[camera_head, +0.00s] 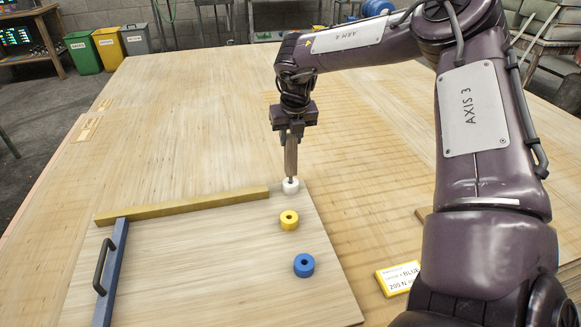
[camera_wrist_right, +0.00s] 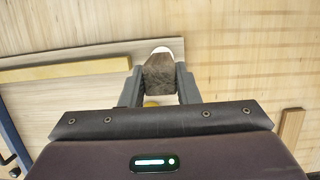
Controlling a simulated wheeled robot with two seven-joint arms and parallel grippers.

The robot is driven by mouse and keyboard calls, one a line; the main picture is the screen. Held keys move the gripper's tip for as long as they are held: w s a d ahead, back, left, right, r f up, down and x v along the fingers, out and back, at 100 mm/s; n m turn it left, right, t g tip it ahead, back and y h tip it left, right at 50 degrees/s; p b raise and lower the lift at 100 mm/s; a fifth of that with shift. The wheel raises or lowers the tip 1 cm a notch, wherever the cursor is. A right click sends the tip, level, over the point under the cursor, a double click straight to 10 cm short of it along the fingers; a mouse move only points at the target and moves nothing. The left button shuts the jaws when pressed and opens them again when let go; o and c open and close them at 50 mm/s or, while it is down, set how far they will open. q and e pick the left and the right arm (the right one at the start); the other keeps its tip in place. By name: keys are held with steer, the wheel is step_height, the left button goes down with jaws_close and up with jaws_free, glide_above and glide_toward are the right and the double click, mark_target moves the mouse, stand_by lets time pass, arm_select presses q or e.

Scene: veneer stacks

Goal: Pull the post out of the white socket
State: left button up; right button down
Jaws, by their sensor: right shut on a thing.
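The post (camera_head: 291,157) is a brown upright piece standing at the white socket (camera_head: 290,187) on the pale board. Its narrow lower end meets the top of the socket; I cannot tell how deep it sits. My right gripper (camera_head: 291,132) points down from above and is shut on the post's upper part. In the right wrist view, the post (camera_wrist_right: 159,74) is between the two grey fingers, with the white socket (camera_wrist_right: 162,50) partly hidden behind it. My left gripper is not in view.
A yellow socket (camera_head: 289,220) and a blue socket (camera_head: 304,265) stand on the board (camera_head: 215,270) nearer me. A yellow bar (camera_head: 180,206) lies left of the white socket. A blue bar with a black handle (camera_head: 104,265) edges the left. A label plate (camera_head: 398,278) lies right.

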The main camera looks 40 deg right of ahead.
steer(key=shift+r, duration=0.35)
steer(key=shift+r+p, duration=1.35)
steer(key=shift+r, duration=0.55)
